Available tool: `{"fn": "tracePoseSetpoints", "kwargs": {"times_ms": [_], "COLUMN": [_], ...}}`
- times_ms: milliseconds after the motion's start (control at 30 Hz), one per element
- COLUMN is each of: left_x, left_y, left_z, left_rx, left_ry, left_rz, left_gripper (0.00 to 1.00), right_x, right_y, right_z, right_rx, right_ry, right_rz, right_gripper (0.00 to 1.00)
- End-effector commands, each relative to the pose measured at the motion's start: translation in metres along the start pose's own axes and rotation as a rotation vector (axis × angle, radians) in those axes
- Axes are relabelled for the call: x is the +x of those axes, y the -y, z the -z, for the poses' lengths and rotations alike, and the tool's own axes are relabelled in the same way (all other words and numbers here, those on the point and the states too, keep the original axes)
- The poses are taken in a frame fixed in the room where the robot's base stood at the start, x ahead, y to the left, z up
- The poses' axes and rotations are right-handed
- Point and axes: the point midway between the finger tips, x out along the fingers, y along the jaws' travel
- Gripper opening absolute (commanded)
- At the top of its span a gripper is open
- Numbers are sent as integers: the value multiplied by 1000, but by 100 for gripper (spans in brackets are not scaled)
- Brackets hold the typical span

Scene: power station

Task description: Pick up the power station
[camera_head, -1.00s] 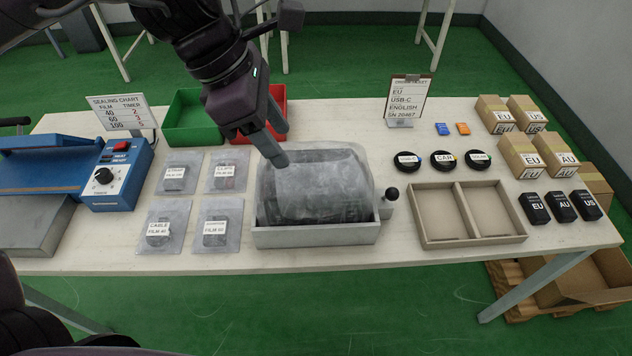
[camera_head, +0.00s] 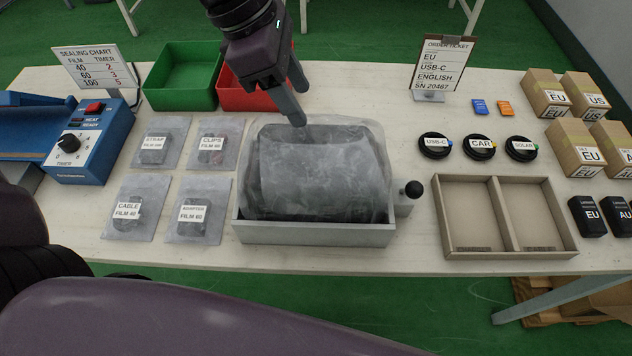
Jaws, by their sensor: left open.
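The power station (camera_head: 318,183) looks like a dark bulky block wrapped in a cloudy translucent bag. It sits in a shallow grey tray (camera_head: 310,235) in the middle of the table. My left gripper (camera_head: 298,105) reaches in from the top, fingers pointing down, just above the back edge of the bag. It is open and empty; I cannot tell whether a fingertip touches the bag. My right gripper is not in view; a large purple arm link of mine fills the lower left foreground.
A black-knobbed lever (camera_head: 411,190) stands at the tray's right side. A divided empty box (camera_head: 495,215) lies further right, with cable discs, cartons and black adapters beyond. Film pouches (camera_head: 193,210) and a blue sealer (camera_head: 85,145) lie left. Green (camera_head: 180,80) and red bins stand behind.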

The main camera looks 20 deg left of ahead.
Motion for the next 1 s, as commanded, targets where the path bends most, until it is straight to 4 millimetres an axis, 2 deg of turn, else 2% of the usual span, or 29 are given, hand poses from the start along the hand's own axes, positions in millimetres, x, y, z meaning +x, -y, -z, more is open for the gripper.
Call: {"fn": "tracePoseSetpoints", "kwargs": {"times_ms": [33,100,467,700,1000], "left_x": [11,14,47,82,90], "left_y": [0,0,1,2,1], "left_z": [4,5,6,9,9], "left_rx": [0,0,0,0,-1], "left_ry": [0,0,-2,-2,0], "left_rz": [0,0,2,2,-1], "left_gripper": [49,49,49,49,49], "right_x": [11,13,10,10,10], "right_y": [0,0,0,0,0], "right_z": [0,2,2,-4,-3], "right_rx": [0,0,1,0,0], "right_ry": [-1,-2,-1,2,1], "right_rz": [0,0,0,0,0], "right_gripper": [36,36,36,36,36]}}
